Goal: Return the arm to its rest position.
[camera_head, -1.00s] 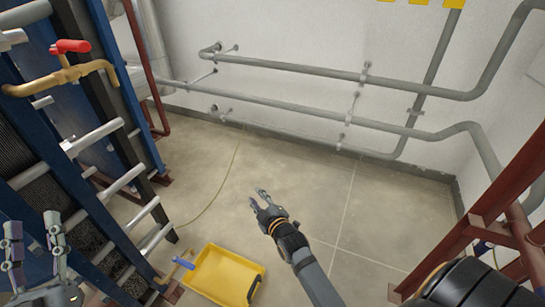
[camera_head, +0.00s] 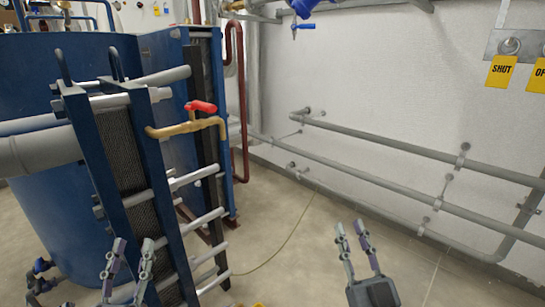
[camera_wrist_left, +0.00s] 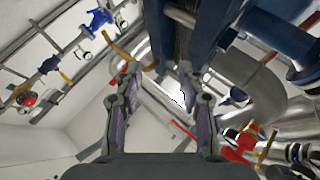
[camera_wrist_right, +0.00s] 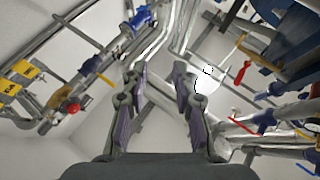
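My left gripper (camera_head: 128,272) is at the lower left of the head view, in front of the blue plate exchanger frame (camera_head: 85,140). Its two fingers stand upright and apart, with nothing between them; they also show spread in the left wrist view (camera_wrist_left: 160,105). My right gripper (camera_head: 353,246) is at the bottom, right of centre, fingers pointing up over bare floor. Its fingers are apart and empty, as the right wrist view (camera_wrist_right: 158,100) also shows. Both grippers are clear of the pipes in the head view.
A brass pipe with a red-handled valve (camera_head: 201,107) sticks out beside the exchanger. Grey pipes (camera_head: 400,158) run along the white wall. A yellow SHUT tag (camera_head: 500,71) hangs at upper right. The floor (camera_head: 310,235) between exchanger and wall is largely clear.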

